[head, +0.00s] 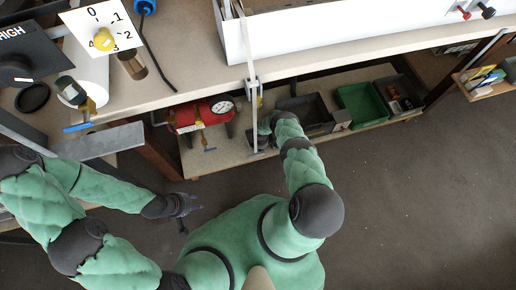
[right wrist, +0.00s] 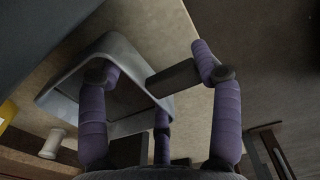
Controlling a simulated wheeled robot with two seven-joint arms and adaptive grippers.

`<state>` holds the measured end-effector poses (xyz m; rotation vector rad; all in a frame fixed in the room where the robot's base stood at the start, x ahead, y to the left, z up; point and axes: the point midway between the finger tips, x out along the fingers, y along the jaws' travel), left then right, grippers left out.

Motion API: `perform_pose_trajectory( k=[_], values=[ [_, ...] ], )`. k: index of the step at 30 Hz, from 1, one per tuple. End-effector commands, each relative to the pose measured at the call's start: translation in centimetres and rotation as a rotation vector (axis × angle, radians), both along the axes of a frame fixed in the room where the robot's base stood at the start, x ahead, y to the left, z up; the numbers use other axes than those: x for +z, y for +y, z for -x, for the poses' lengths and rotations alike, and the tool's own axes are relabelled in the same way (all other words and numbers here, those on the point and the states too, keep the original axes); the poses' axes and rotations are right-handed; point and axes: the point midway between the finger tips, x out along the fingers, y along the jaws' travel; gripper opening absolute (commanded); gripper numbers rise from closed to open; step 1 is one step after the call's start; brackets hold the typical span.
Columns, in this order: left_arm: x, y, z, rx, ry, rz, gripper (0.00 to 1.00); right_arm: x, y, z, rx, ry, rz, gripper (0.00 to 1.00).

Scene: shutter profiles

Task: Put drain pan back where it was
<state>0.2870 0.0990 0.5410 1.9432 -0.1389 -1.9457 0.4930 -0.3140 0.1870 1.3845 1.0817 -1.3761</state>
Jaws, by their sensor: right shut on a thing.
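The drain pan appears to be the grey, open, shallow container (right wrist: 125,50) tilted in the right wrist view, with a dark bar-like handle (right wrist: 172,78) at its side. In the head view a dark grey container (head: 312,108) on the lower shelf appears to be the same one. My right gripper (right wrist: 162,75) has its purple fingers around the handle and rim and is shut on it; in the head view it reaches under the bench, partly hidden by my arm. My left gripper (head: 188,206) hangs empty over the floor; its finger opening is too small to tell.
The lower shelf (head: 215,150) holds a red tank with a gauge (head: 200,115), a green bin (head: 362,103) and a grey bin with small items (head: 400,95). The bench top (head: 200,55) overhangs it, with an upright metal bar (head: 250,80) close to my right arm. The floor is clear.

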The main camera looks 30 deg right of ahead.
Motion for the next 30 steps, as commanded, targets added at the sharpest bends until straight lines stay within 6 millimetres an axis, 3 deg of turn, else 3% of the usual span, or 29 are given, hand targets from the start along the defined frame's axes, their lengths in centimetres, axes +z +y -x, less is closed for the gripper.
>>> perform_pose_trajectory(
  k=[3,14,15,17,30],
  values=[
    [-0.72,0.0,-0.03,0.0,-0.001,0.0,0.4,-1.41,-0.22,0.5,0.001,-0.002,0.0,0.09],
    [-0.55,0.01,-0.01,0.0,0.0,0.0,0.4,-1.59,-0.2,0.57,0.0,-0.001,0.001,0.09],
    [-0.55,0.01,-0.01,0.0,0.0,0.0,0.4,-1.57,-0.2,0.58,0.0,0.0,0.001,0.73],
    [-0.56,0.0,-0.01,0.0,0.0,0.0,0.4,-1.56,-0.2,0.59,0.001,0.0,0.0,0.89],
    [-0.24,0.0,-0.01,0.0,0.0,0.0,0.4,-0.81,-0.23,0.5,0.002,-0.002,0.0,0.89]
  ],
)
